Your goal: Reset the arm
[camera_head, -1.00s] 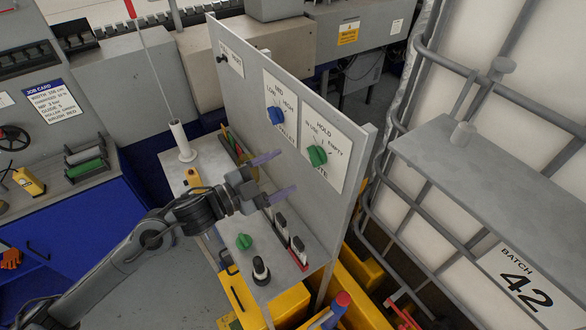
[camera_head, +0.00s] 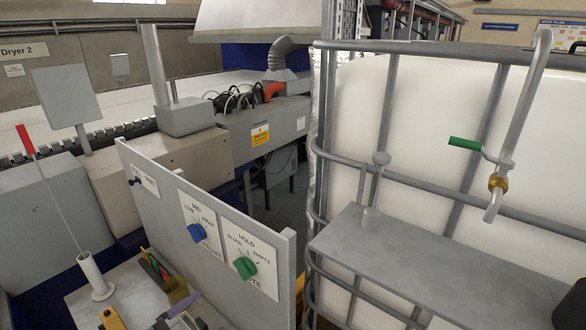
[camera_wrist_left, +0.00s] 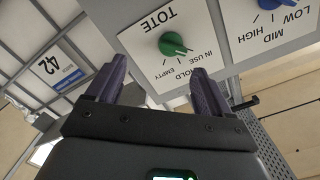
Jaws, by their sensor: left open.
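My left gripper (camera_head: 182,308) is at the bottom edge of the head view, in front of the grey upright panel (camera_head: 150,205); most of its arm is cut off. In the left wrist view its two purple fingers are apart with nothing between them (camera_wrist_left: 158,76). The green HOLD/TOTE knob (camera_head: 245,267) is on the panel, and it also shows beyond the fingertips in the left wrist view (camera_wrist_left: 172,44). The blue MID/PALLET knob (camera_head: 197,232) is left of it. My right gripper is not identifiable in either view.
A caged white tank (camera_head: 430,130) with a grey shelf (camera_head: 440,265) fills the right side. A grey pipe with a green-handled valve (camera_head: 466,144) hangs there. A white post (camera_head: 93,275) stands left of the panel. A dark object at the lower right edge is cut off.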

